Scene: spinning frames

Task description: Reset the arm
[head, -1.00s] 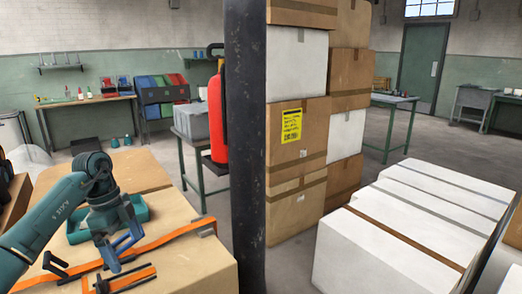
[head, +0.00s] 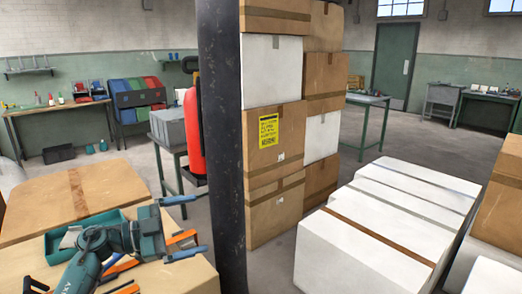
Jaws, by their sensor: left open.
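My left arm (head: 90,262) is teal and comes in from the bottom left of the head view. My left gripper (head: 202,223) has two blue fingers spread well apart, pointing right toward the dark column. The arm and gripper hide part of the tray and straps. My right gripper is out of view.
A dark column (head: 222,150) stands just right of the gripper, with a red extinguisher (head: 191,135) beside it. Stacked boxes (head: 275,145) rise behind it. Long white boxes (head: 385,225) fill the lower right. Open floor lies in the middle distance.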

